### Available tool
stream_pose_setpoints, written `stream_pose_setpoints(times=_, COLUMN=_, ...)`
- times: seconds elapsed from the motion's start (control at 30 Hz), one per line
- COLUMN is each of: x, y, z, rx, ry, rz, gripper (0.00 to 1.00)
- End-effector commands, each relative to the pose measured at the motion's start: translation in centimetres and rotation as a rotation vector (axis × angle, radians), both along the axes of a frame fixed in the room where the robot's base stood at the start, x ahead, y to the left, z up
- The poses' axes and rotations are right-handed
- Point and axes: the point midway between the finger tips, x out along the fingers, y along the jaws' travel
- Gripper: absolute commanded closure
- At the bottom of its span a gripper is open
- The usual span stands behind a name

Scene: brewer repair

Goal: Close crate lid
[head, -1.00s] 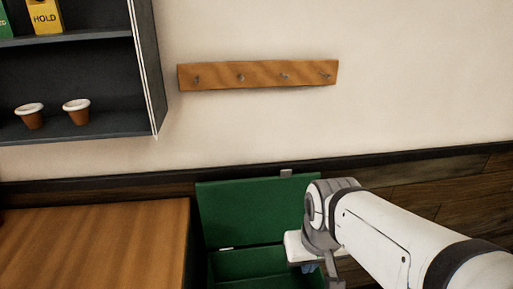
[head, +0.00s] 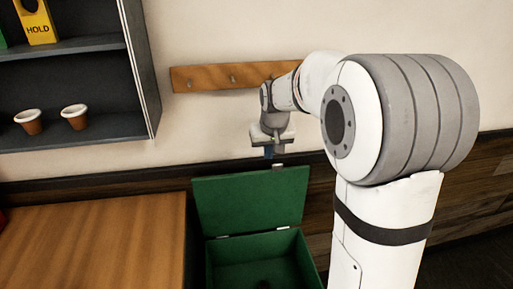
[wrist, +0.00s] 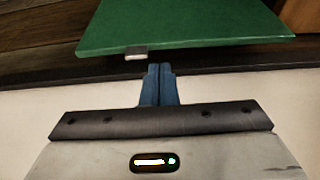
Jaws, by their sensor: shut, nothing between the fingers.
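The green crate (head: 307,262) stands on the floor against the wall, with its inside showing dark. Its green lid (head: 250,200) is raised and leans back towards the wall. A small grey latch tab (head: 277,168) sits on the lid's upper edge. My gripper (head: 274,153) is above that edge, close to the tab, pointing down. In the wrist view its blue fingers (wrist: 158,70) are together and empty, next to the latch tab (wrist: 136,54) and the lid (wrist: 180,25). I cannot tell whether they touch the lid.
A wooden table (head: 95,240) stands directly left of the crate. A wooden hook rail (head: 205,78) is on the wall behind my arm. A dark shelf (head: 80,135) with two small pots hangs at upper left.

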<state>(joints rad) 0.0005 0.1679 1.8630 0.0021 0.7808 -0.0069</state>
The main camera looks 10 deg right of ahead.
Motion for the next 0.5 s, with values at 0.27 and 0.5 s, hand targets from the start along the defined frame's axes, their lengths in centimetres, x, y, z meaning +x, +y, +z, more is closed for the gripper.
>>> stream_pose_setpoints(times=0.27, x=3.2, y=-0.1, z=-1.0, rx=0.001, ry=-0.01, rz=-0.002, gripper=1.0)
stream_pose_setpoints(times=0.5, x=4.5, y=-0.1, z=-4.9, rx=0.001, ry=-0.007, rz=-0.002, gripper=1.0)
